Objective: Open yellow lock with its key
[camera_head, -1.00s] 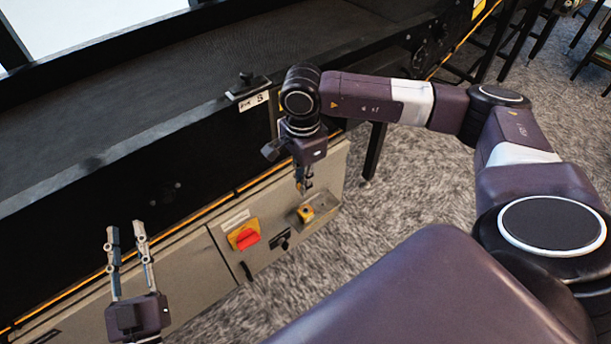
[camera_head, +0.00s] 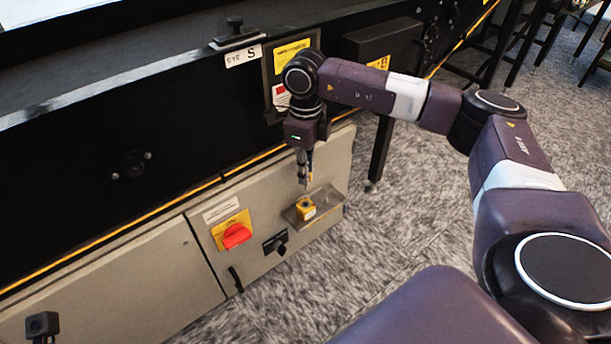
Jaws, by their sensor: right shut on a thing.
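The yellow lock (camera_head: 305,208) sits on a small metal shelf (camera_head: 330,199) on the front of the beige cabinet. My right gripper (camera_head: 304,181) points down just above the lock. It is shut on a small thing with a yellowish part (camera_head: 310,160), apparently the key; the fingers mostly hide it. I cannot tell whether its tip touches the lock. At the bottom left only a small dark block shows, apparently part of my left gripper; its fingers are not visible.
A red rotary switch (camera_head: 236,235) on a yellow plate and a black latch (camera_head: 276,243) are left of the shelf. The black conveyor side (camera_head: 130,120) rises above the cabinet (camera_head: 120,285). Carpeted floor (camera_head: 410,210) is clear to the right.

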